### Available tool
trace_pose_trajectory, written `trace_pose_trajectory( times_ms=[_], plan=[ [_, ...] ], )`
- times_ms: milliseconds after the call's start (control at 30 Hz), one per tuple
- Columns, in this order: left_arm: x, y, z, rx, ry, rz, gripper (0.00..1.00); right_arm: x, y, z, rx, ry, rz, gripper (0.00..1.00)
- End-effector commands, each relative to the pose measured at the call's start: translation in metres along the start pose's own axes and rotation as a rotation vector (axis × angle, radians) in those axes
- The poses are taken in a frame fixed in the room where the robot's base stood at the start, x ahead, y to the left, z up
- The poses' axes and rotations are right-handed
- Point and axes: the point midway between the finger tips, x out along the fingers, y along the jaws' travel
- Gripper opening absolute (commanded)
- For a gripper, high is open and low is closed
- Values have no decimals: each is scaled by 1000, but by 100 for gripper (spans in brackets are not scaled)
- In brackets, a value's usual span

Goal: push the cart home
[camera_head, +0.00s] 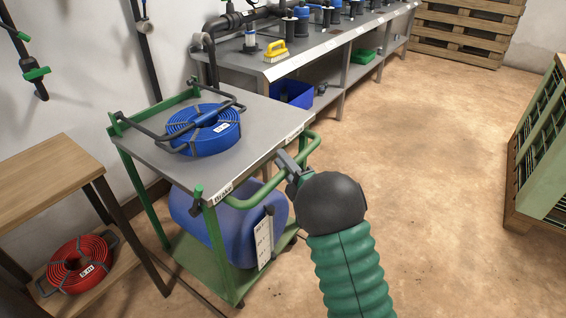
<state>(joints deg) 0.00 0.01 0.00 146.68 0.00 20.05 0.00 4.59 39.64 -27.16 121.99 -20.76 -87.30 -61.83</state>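The cart has a grey top (255,125), a green frame and a green push handle (247,201) on its near right side. A blue hose coil (203,130) lies on the top, with a dark bar across it. A big blue container (232,232) with a white label stands on the lower shelf. My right gripper (288,165) is at the middle of the handle, its grey fingers overlapping the bar. My dark wrist and green sleeve hide part of it, so I cannot tell whether it is shut around the bar. My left gripper is not in view.
A long grey workbench (318,44) with fittings and a yellow brush (276,51) stands behind the cart. A wooden table (45,178) with a red hose coil (79,264) below is close at left. Pallets (463,30) stand at the back; a green-sided rack (545,150) is at right. Open floor (440,170) lies between.

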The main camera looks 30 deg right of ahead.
Motion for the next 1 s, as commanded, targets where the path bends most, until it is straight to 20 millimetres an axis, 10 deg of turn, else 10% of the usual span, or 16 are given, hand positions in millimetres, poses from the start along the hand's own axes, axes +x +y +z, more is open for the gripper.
trace_pose_trajectory(
  times_ms=[1000],
  plan=[
    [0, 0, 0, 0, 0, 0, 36, -1, -5, -1, 2, 2, -12, 0]
  ],
)
